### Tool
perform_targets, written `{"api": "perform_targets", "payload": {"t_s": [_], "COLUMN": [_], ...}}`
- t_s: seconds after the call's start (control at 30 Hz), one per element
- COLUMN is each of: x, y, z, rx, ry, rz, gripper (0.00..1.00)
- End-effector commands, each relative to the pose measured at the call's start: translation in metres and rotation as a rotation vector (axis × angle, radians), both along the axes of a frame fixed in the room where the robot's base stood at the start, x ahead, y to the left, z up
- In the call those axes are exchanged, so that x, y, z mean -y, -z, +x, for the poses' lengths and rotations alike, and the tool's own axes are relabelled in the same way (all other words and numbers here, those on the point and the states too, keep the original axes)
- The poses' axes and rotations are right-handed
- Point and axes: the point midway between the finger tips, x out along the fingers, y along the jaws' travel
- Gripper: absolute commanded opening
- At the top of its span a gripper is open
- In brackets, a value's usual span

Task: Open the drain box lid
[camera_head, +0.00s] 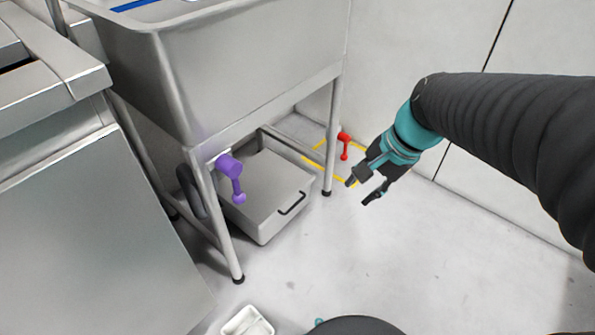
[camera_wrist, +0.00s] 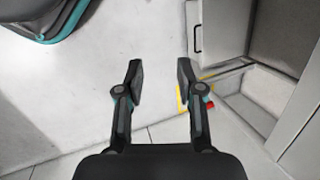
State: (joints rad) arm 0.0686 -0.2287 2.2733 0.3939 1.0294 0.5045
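The drain box (camera_head: 262,228) is a grey metal box on the floor under the sink. Its flat lid (camera_head: 265,180) lies on top, with a dark bar handle (camera_head: 292,204) near the front right edge. My gripper (camera_head: 366,191) is open and empty, to the right of the box and apart from it. In the wrist view my gripper (camera_wrist: 158,74) shows two spread fingers with bare floor between them. The handle (camera_wrist: 198,27) is at the upper right there, beyond the right finger.
A purple valve handle (camera_head: 234,178) is at the left leg. A red handle (camera_head: 344,142) and yellow floor marking are behind. A white tray (camera_head: 247,323) lies in front. Floor right is clear.

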Motion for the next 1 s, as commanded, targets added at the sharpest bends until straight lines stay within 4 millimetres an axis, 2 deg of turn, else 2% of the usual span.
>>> {"api": "perform_targets", "payload": {"t_s": [0.03,0.37,0.57,0.77,1.0], "x": [-0.003,-0.026,-0.033,-0.036,-0.031], "y": [0.012,0.074,0.123,0.181,0.262], "z": [0.012,0.086,0.131,0.172,0.214], "rx": [-0.059,-0.454,-0.715,-0.992,-1.344], "ry": [0.063,0.517,0.789,1.055,1.357], "rz": [0.042,0.312,0.45,0.571,0.699], "gripper": [0.37,0.37,0.37,0.37,0.37]}}
